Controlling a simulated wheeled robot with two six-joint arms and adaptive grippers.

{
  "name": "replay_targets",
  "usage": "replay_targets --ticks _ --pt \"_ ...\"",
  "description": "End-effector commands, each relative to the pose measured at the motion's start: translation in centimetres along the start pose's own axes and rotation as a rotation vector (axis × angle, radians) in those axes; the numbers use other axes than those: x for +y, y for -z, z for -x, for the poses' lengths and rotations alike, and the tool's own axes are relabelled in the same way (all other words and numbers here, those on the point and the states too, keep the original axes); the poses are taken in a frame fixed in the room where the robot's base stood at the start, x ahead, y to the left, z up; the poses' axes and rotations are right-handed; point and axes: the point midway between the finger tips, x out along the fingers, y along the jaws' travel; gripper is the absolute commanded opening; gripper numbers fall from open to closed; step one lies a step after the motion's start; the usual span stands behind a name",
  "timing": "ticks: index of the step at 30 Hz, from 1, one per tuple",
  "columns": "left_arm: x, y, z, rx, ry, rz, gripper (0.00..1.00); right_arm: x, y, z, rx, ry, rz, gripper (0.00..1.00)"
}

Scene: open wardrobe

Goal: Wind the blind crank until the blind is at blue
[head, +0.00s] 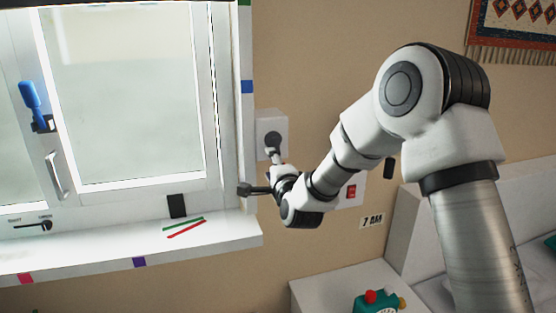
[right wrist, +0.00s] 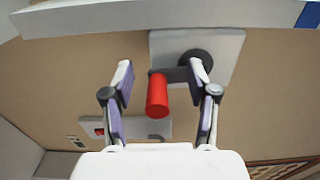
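The blind crank is on a pale wall plate (head: 264,122) right of the window, with a dark round hub (head: 273,139). In the right wrist view, a dark arm (right wrist: 177,74) runs from the hub (right wrist: 196,62) to a red handle (right wrist: 157,96). My right gripper (head: 258,170) is open at the crank; in the right wrist view its fingers (right wrist: 161,75) stand either side of the handle, with gaps visible. A blue mark (head: 246,87) is on the window's right-hand strip, with a green mark (head: 244,3) at its top. I cannot make out the blind's lower edge. My left gripper is not in view.
The window sill (head: 110,248) juts out below the window and carries red and green strips (head: 185,227). A switch plate with a red switch (head: 351,191) is right of the crank. A white cabinet (head: 310,287) with a teal object (head: 373,303) stands below.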

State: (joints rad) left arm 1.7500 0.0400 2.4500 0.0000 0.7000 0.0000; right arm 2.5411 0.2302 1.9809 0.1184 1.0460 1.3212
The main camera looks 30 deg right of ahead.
Motion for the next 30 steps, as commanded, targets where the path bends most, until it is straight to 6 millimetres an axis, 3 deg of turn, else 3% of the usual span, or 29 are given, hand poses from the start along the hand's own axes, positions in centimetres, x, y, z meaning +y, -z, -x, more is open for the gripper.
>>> replay_targets --ticks 14,30 --pt "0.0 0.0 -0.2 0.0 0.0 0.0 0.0 0.1 0.0 0.4 -0.001 0.0 0.0 0.58" --pt "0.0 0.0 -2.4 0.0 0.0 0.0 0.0 0.2 0.0 6.8 -0.001 0.0 0.0 0.58"
